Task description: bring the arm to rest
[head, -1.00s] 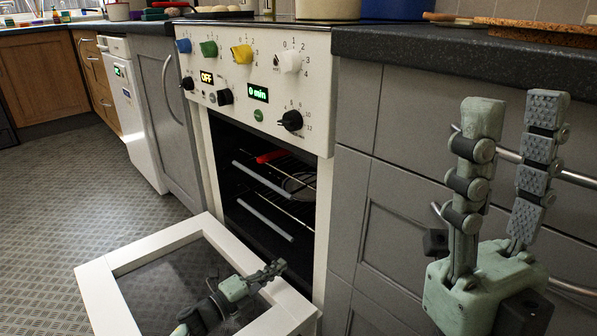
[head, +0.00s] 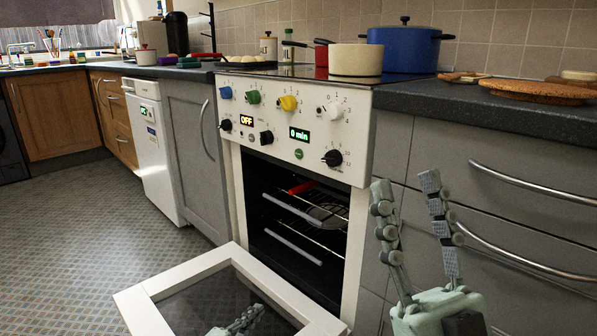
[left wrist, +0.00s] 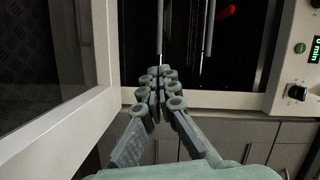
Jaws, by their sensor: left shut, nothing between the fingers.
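My left gripper (head: 250,314) shows at the bottom edge of the head view, in front of the glass of the lowered oven door (head: 152,310). In the left wrist view, its two green-grey fingers (left wrist: 156,78) meet at the tips with nothing between them, and the oven opening lies beyond. My right gripper (head: 406,186) points upward in front of the grey drawers, its two fingers apart and empty. The arm links behind both grippers are mostly out of view.
The white oven (head: 292,120) is open, with wire racks and a red-handled pan (head: 302,187) inside. A blue pot (head: 404,50) and a cream pot (head: 355,60) stand on top. Grey drawers (head: 520,200) with bar handles are at right. Floor (head: 75,220) at left is clear.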

